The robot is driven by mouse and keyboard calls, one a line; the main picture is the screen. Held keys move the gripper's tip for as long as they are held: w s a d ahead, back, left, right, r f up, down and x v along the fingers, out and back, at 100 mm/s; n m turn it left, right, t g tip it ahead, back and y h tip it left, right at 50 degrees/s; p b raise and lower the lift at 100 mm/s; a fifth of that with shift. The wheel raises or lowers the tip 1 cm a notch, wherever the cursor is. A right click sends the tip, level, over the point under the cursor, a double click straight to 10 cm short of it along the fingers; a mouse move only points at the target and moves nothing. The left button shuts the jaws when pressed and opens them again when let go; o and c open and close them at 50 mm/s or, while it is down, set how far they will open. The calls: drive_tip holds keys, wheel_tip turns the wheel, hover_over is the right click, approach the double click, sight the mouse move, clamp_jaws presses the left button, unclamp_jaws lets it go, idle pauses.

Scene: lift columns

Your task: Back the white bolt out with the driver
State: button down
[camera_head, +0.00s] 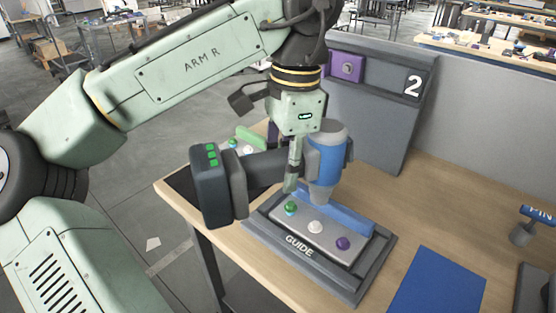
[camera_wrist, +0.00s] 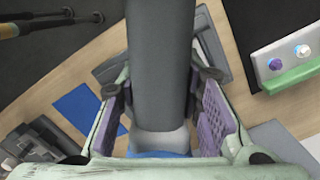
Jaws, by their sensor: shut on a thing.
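My gripper (camera_head: 292,180) is shut on the grey handle of the driver (camera_head: 326,172), whose body is grey and blue, with a dark battery pack at the handle's left end. In the wrist view, the handle runs between my gripper's purple pads (camera_wrist: 165,112). The white bolt (camera_head: 315,227) sits in the middle of the grey plate marked GUIDE, between a green bolt (camera_head: 291,208) and a purple bolt (camera_head: 343,243). The driver's nose is above the plate's blue back bar (camera_head: 345,216), behind the bolts in the picture. Its tip is not clearly visible.
A grey panel marked 2 (camera_head: 390,120) with a purple block (camera_head: 347,66) stands behind. A second plate with a green bar (camera_wrist: 290,78) and bolts lies nearby.

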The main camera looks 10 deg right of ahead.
wheel_tip(320, 180, down, 6)
drive_tip(key=b, duration=0.5)
drive_tip(key=shift+f+b, duration=0.25)
drive_tip(key=shift+b, duration=0.1)
drive_tip(key=shift+f, duration=0.65)
idle(1.3)
drive_tip(key=shift+s, duration=0.1)
idle(1.1)
drive_tip(key=shift+p, duration=0.85)
idle(0.4)
drive_tip(key=shift+r, duration=0.2)
drive_tip(key=shift+r+p, duration=2.3)
drive_tip(key=shift+r, duration=0.2)
